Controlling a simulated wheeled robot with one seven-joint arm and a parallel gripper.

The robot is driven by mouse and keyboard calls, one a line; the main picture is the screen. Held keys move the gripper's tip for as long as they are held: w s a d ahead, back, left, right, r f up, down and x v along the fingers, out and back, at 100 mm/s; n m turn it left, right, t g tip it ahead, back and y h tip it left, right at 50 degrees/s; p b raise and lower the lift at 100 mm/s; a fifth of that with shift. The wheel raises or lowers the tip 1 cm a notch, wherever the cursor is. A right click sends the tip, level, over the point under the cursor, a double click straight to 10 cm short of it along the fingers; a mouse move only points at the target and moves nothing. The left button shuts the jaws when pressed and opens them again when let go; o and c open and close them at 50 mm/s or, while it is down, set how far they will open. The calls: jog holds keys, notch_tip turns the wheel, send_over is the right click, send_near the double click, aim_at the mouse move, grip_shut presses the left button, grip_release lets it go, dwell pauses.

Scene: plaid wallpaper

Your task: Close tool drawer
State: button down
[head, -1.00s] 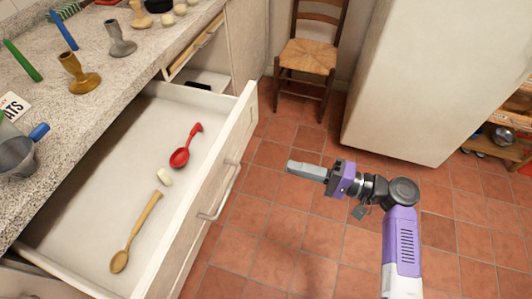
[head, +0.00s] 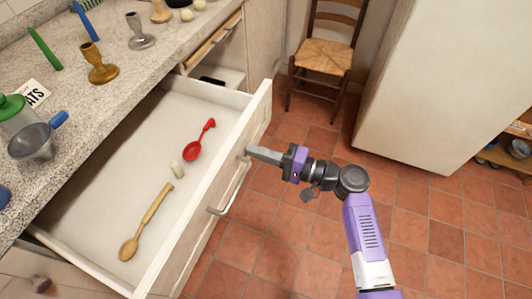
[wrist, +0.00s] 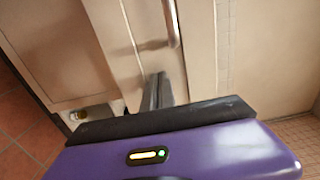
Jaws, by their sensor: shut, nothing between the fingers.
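The tool drawer (head: 256,113) stands pulled out of the counter in the head view. My gripper (head: 249,151) is shut and empty. Its tip is at the drawer's front, near the far end of the handle; I cannot tell whether it touches. In the wrist view the dark fingers (wrist: 157,90) point at the pale front panel.
The counter (head: 75,125) holds candlesticks, a metal funnel (head: 33,142) and a green-lidded jar (head: 13,108). A wooden chair (head: 325,57) stands behind the drawer, and a large pale cabinet (head: 425,85) stands right of it. The tiled floor (head: 300,240) in front is clear.

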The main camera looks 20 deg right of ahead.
aim_at(168, 131)
jog(key=shift+w+a, duration=0.1)
jog(key=shift+a, duration=0.05)
jog(key=b+x, duration=1.3)
jog(key=x, duration=1.4)
jog(key=shift+w+a+f, duration=0.1)
jog(key=shift+w+a, duration=0.2)
jog(key=shift+w+a+b, duration=0.25)
jog(key=shift+a+b, duration=0.1)
jog(key=shift+b, duration=0.05)
jog(key=shift+r, duration=0.3)
jog(key=shift+a, duration=0.2)
